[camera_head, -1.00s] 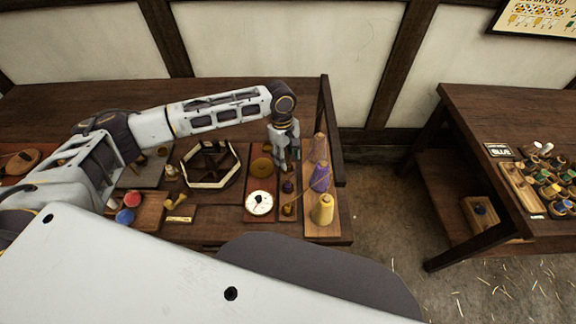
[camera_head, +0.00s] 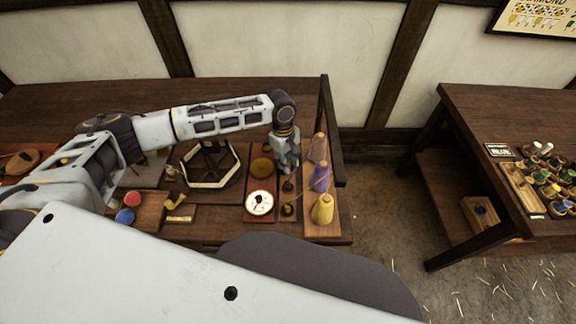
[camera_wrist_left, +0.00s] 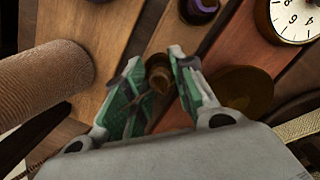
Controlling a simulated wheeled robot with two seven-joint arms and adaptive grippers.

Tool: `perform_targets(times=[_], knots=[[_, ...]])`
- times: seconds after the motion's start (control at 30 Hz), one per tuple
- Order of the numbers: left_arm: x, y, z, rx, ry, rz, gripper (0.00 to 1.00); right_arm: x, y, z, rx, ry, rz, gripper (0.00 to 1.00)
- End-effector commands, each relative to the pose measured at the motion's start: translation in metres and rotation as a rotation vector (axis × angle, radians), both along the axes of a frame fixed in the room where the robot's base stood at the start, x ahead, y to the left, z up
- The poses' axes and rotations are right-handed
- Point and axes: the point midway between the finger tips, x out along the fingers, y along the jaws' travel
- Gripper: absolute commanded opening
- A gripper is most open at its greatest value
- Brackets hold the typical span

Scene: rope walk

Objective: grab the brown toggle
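The brown toggle (camera_wrist_left: 158,74) shows in the left wrist view between the two fingers of my left gripper (camera_wrist_left: 156,66). The fingers are apart on either side of it, and I cannot tell whether either touches it. In the head view my left gripper (camera_head: 288,168) points down over the wooden strips, left of the thread cones, and hides the brown toggle. A dark purple toggle (camera_head: 287,187) sits just in front of the gripper; it also shows at the top of the wrist view (camera_wrist_left: 198,9). My right gripper is out of view.
Beige (camera_head: 318,148), purple (camera_head: 320,177) and yellow (camera_head: 322,210) cones stand close on the right. A white dial (camera_head: 259,203) and a round brown disc (camera_head: 262,168) lie to the left. A dark upright frame (camera_head: 332,130) edges the bench.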

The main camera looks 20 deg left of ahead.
Motion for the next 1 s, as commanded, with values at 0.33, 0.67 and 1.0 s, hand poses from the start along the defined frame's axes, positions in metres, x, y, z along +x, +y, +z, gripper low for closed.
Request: perform_targets(times=[0.33,0.67,1.0], knots=[[0.000,0.000,0.000,0.000,0.000,0.000,0.06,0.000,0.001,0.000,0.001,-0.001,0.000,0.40],[0.001,0.000,0.012,-0.002,-0.001,0.001,0.06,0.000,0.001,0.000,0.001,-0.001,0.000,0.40],[0.001,0.000,0.058,-0.002,-0.003,-0.001,0.06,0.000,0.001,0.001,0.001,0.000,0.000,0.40]])
